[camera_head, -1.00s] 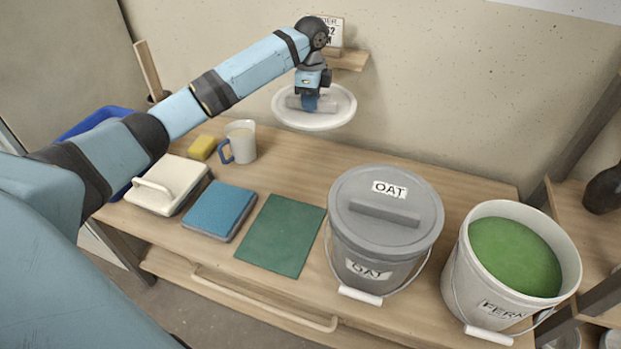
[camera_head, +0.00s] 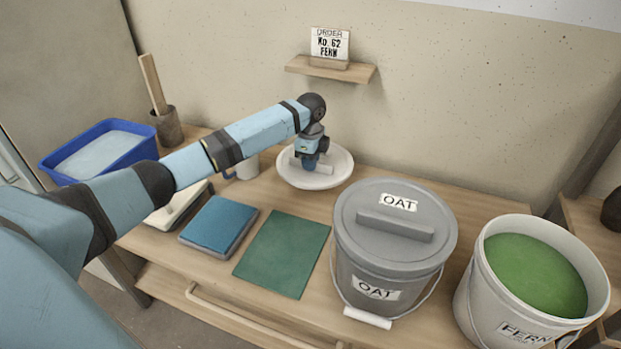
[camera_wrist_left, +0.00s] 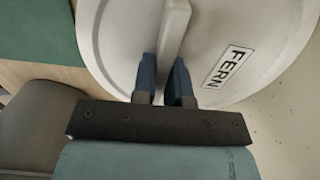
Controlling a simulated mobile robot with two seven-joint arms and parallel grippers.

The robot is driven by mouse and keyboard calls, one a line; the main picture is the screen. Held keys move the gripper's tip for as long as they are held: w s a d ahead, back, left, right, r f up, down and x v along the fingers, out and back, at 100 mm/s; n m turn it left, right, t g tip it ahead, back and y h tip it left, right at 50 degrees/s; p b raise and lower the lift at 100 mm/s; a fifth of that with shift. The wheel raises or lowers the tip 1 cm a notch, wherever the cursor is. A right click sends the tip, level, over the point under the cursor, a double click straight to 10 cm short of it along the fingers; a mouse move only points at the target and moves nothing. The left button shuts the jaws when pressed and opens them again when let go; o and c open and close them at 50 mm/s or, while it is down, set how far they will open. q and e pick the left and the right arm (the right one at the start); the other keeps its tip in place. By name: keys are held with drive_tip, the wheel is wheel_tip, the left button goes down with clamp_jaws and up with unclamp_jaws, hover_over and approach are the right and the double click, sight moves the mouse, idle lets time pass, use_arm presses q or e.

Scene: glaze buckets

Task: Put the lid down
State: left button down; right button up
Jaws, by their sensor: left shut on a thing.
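The white lid (camera_head: 340,165) is at the back of the table by the wall, lying about level. In the left wrist view the lid (camera_wrist_left: 110,45) shows a FERN label and a raised bar handle (camera_wrist_left: 173,25). My left gripper (camera_head: 308,163) is above the lid, its two blue fingers (camera_wrist_left: 163,72) shut on the handle. I cannot tell whether the lid touches the tabletop. The open FERN bucket (camera_head: 475,300), full of green glaze, stands at the right. My right gripper is not in view.
The lidded grey OAT bucket (camera_head: 360,270) stands right of the lid. A green mat (camera_head: 283,252), blue pad (camera_head: 218,224) and partly hidden mug (camera_head: 246,168) are left and in front. A blue tub (camera_head: 62,180) is far left. An order card (camera_head: 329,43) sits on a wall shelf.

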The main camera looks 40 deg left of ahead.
sight(311, 174)
use_arm(q)
wheel_tip(311, 174, down, 5)
drive_tip(key=shift+r+b, duration=0.2)
drive_tip(key=shift+b, duration=0.45)
drive_tip(key=shift+f, duration=0.45)
drive_tip(key=shift+r, duration=0.1)
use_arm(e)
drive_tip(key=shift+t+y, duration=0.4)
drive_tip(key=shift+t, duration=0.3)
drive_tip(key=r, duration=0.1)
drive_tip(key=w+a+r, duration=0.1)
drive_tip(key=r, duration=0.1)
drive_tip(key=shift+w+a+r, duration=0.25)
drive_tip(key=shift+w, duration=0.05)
use_arm(q)
drive_tip(key=c, duration=1.2)
unclamp_jaws()
drive_tip(key=shift+o, duration=0.3)
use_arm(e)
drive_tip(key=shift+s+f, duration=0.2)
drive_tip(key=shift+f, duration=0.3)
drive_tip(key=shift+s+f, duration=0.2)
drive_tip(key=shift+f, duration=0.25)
